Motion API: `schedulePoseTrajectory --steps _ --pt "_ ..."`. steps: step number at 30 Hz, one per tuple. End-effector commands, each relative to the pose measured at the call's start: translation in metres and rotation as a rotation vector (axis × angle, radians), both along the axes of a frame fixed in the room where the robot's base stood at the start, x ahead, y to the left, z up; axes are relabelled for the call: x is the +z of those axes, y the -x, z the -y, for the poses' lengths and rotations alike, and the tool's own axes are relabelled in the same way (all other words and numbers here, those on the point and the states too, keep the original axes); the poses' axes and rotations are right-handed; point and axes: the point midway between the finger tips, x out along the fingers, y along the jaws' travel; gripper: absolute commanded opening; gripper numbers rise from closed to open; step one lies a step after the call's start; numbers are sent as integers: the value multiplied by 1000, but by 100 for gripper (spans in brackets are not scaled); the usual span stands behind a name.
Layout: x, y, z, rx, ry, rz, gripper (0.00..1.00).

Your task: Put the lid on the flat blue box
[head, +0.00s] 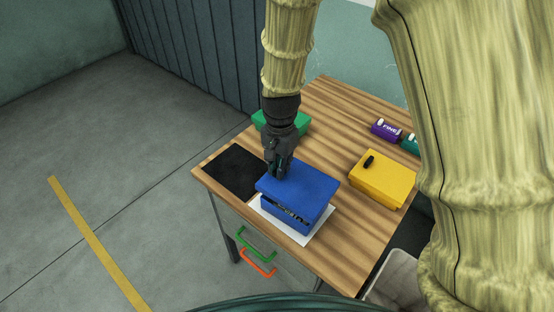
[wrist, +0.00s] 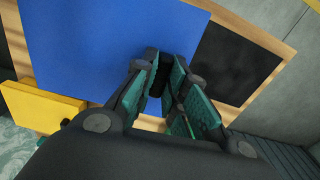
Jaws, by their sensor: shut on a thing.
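The flat blue box (head: 286,222) stands on a white sheet near the table's front edge. Its blue lid (head: 302,186) is over it, and a dark gap with some contents shows between lid and box along the near side. The lid also fills the upper left of the wrist view (wrist: 100,45). My gripper (head: 278,172) is at the lid's far left part, shut on the lid's small black handle; its fingers also show in the wrist view (wrist: 168,75). The handle is mostly hidden between the fingers. Whether the lid touches the box at the far side is hidden.
A yellow box (head: 384,183) with a black handle stands to the right, a green box (head: 300,122) behind my gripper. A black mat (head: 232,171) lies left. Purple (head: 385,130) and teal (head: 411,144) items stand at the back right. Bare wood lies between the boxes.

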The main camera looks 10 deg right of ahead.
Motion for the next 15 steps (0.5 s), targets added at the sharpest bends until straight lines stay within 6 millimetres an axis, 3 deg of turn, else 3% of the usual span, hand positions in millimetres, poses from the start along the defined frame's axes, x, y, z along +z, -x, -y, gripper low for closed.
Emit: schedulePoseTrajectory --steps 7,15 --pt "-8 -21 -1 0 4 -27 0" --pt "-29 -20 -1 0 4 -26 0"
